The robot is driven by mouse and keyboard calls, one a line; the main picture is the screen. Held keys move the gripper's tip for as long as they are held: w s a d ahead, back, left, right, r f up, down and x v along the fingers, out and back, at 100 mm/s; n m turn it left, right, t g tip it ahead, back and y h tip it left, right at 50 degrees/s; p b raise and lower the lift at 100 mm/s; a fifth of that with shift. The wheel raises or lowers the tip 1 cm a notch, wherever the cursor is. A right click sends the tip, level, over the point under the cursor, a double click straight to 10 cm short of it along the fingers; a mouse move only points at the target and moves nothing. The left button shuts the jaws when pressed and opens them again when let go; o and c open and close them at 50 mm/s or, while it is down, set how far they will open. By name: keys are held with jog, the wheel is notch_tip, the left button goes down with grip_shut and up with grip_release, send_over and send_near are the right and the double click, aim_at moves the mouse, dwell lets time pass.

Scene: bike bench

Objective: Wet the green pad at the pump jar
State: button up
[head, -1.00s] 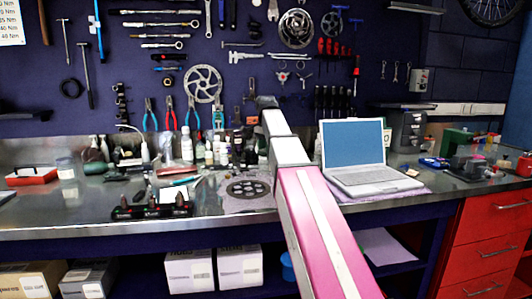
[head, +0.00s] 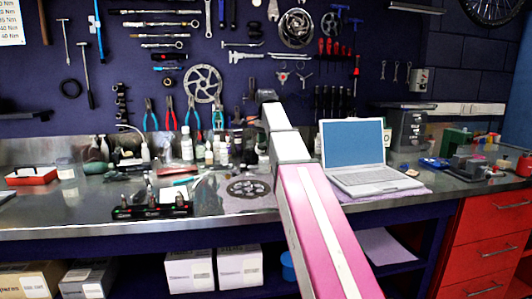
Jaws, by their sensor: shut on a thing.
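My arm rises from the lower right, and its far end (head: 266,97) stands in front of the tool wall. My gripper cannot be made out; the arm or the clutter behind it hides it. I cannot pick out the green pad with certainty. A small teal-green strip (head: 186,181) lies on the bench left of centre, but I cannot tell what it is. I cannot tell which container is the pump jar. Several bottles (head: 187,149) stand along the back of the bench, and a clear jar (head: 66,169) stands at the left.
An open laptop (head: 355,150) sits right of my arm. A black tool holder (head: 150,211) and a chainring (head: 248,188) lie near the front. A red tray (head: 31,176) is at far left. A vise (head: 475,163) and a red drawer cabinet (head: 495,235) are at right.

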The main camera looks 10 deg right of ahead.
jog(key=shift+r, duration=2.35)
